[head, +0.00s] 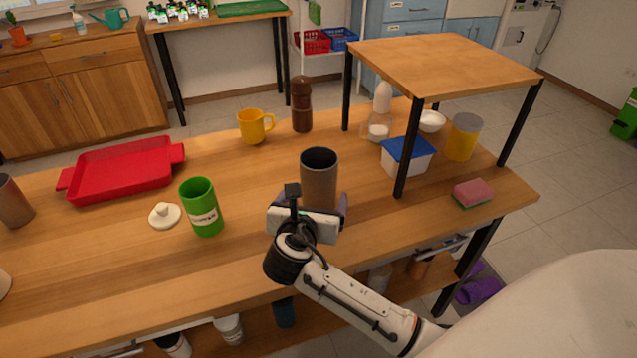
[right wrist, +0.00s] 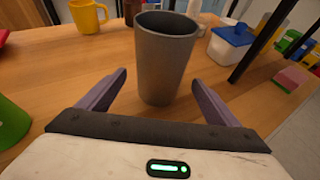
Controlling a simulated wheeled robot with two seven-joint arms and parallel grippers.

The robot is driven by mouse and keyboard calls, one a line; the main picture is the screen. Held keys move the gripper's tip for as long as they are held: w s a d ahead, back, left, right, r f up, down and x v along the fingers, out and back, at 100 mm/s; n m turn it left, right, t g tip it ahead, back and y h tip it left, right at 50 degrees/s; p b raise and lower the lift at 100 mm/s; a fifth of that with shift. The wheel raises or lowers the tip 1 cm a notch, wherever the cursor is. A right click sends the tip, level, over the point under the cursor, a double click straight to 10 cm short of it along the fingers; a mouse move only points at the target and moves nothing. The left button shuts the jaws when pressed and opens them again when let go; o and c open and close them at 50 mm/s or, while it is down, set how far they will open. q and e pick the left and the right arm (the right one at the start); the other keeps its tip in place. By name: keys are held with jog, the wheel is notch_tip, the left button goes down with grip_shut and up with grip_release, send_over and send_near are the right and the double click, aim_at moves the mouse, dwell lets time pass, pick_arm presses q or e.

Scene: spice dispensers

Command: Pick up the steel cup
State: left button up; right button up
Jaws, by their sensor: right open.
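The steel cup (head: 319,172) is a tall dark grey tumbler, upright on the wooden table. It also shows in the right wrist view (right wrist: 163,60), standing just ahead of and between my fingers. My right gripper (head: 312,203) is open and low over the table on the cup's near side. In the right wrist view (right wrist: 160,85) its two purple fingers reach out on either side of the cup's lower part, with visible gaps. The gripper hides the cup's base in the head view. My left gripper is not in view.
Behind are a yellow mug (head: 256,126) and a brown pepper mill (head: 301,105). A raised wooden shelf (head: 440,62) with a black leg (head: 408,150) stands at right, over a blue-lidded tub (head: 407,157).

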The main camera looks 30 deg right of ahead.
jog(key=x, duration=0.3)
jog(key=shift+w+d, duration=0.2)
jog(key=c, duration=1.3)
